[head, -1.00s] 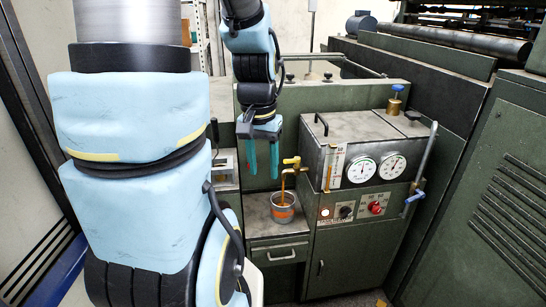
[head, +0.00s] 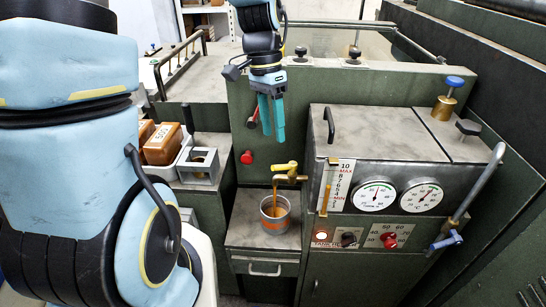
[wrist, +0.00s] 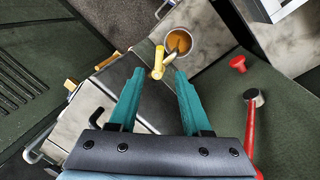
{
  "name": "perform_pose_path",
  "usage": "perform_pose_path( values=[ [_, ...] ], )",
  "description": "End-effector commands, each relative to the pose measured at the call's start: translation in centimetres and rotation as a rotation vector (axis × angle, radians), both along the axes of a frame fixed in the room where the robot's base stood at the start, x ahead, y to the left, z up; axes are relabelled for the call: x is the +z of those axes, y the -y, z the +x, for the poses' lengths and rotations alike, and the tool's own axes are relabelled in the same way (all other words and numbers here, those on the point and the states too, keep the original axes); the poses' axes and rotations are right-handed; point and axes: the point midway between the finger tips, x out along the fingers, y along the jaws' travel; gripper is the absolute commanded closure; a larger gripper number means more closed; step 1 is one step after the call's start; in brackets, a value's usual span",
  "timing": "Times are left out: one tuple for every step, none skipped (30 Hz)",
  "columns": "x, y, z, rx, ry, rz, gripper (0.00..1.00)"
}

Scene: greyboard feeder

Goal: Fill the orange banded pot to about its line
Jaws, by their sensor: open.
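The orange banded pot (head: 275,221) is a grey metal cup with an orange band, upright on a small shelf under a brass tap. The tap's yellow handle (head: 286,167) sits above it, and a brown stream runs from the spout into the pot. In the wrist view the pot (wrist: 192,44) shows brown liquid inside; I cannot tell its level against the line. My gripper (head: 271,133) has teal fingers pointing down, above and slightly left of the tap. In the wrist view my gripper (wrist: 157,72) is open and empty, with the yellow tap handle (wrist: 158,62) just beyond the fingertips.
A tank with a level gauge (head: 336,187) and two dials (head: 375,196) stands right of the tap. A blue-handled lever (head: 447,241) is at its right side. Brown containers (head: 163,144) sit on the left ledge. A red knob (head: 247,157) is on the panel.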

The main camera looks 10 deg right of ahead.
Motion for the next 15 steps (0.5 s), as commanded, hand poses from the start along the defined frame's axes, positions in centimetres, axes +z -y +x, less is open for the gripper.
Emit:
perform_pose_path(
  values=[
    [-0.8,0.0,-0.3,-0.001,-0.005,0.002,0.52],
    [-1.4,0.0,-0.4,0.0,-0.005,0.002,0.52],
    [-2.1,0.1,-0.5,0.0,-0.007,0.003,0.52],
    [-2.7,0.1,-0.6,0.0,-0.007,0.003,0.52],
    [-3.3,0.2,-0.7,0.0,-0.006,0.002,0.52],
    [-4.0,0.2,-0.9,0.0,-0.007,0.003,0.52],
    [-4.6,0.2,-1.0,0.0,-0.007,0.003,0.52],
    [-5.1,0.3,-1.0,-0.001,-0.006,0.003,0.52],
    [-5.8,0.3,-1.2,-0.001,-0.006,0.003,0.52],
    [-6.3,0.4,-1.2,0.0,-0.005,0.002,0.52],
    [-6.7,0.4,-1.3,0.0,-0.004,0.003,0.52],
    [-7.3,0.4,-1.4,0.001,-0.004,0.002,0.52],
    [-7.6,0.5,-1.4,0.001,-0.004,0.002,0.52],
    [-7.9,0.5,-1.5,0.002,-0.003,0.001,0.52],
    [-8.3,0.5,-1.5,0.002,-0.003,0.001,0.52]
  ],
)
